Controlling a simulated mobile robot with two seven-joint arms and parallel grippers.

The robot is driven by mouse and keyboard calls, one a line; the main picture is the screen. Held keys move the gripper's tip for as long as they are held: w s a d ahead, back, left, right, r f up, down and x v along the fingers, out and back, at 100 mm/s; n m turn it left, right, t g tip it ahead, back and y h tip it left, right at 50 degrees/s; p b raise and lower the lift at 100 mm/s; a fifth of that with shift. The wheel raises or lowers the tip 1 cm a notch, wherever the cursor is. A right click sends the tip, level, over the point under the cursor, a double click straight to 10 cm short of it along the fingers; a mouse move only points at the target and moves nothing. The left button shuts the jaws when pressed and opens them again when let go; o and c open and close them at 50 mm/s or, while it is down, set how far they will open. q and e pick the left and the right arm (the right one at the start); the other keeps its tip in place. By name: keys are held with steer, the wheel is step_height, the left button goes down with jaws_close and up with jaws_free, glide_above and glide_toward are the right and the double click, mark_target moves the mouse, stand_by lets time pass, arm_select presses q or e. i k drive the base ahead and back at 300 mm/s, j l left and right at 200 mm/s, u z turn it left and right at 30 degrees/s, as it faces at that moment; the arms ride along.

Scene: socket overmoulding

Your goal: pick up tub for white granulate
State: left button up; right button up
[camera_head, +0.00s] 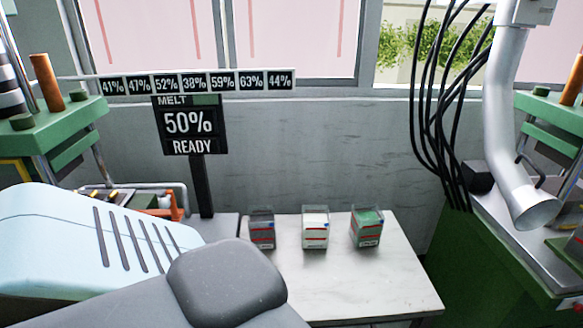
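The tub of white granulate (315,229) stands upright in the middle of a row of three small clear tubs on a light table (380,280). It has a white fill and a red stripe on its front. No gripper touches it. A large pale blue and grey body with slots covers the lower left of the view and hides part of the table's left side. Neither of my grippers is in view.
A tub with dark contents (262,229) stands left of the white one, and a tub with green contents (367,227) stands right. A sign on a post (188,127) is behind. Green machines flank the table; a grey duct (510,130) and black cables (430,130) hang right. The table's front is clear.

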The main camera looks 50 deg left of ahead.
mark_target(316, 219)
steer(key=u, duration=1.5)
steer(key=l, duration=0.35)
steer(key=i+l, duration=0.15)
steer(key=l, duration=0.15)
